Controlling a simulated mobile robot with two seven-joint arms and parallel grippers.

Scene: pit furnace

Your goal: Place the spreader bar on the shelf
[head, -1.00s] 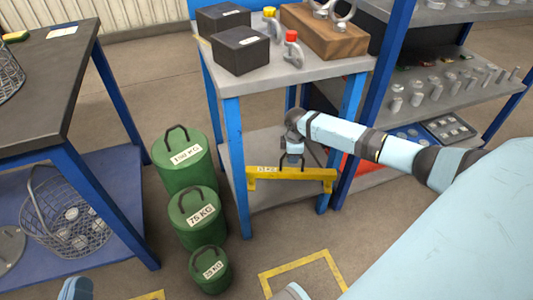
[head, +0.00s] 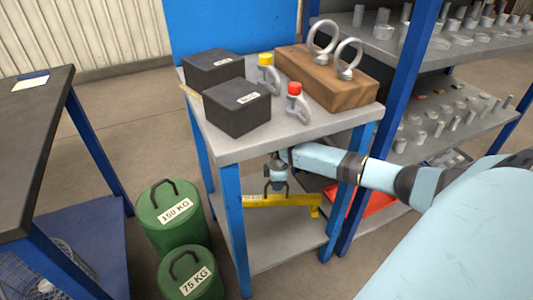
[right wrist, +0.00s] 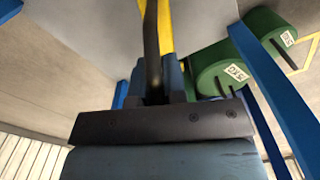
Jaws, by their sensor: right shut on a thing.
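The yellow spreader bar (head: 285,201) hangs roughly level below the tabletop of the small grey-topped stand with blue legs. Its lower grey shelf (head: 268,245) shows beneath the bar. My right gripper (head: 278,187) is shut on the bar's dark handle, with the arm reaching in from the right. In the right wrist view the yellow bar (right wrist: 167,28) and its dark handle (right wrist: 151,45) lie between the fingers (right wrist: 158,85). The bar looks just above the shelf; I cannot tell how large the gap is. My left gripper is out of view.
The stand's top (head: 215,137) carries two black boxes, two shackles and a wooden block with eye bolts. Green weights (head: 172,222) stand left of the stand. A blue post (head: 385,125) and a red tray (head: 372,200) are at the right. The lower shelf's front is clear.

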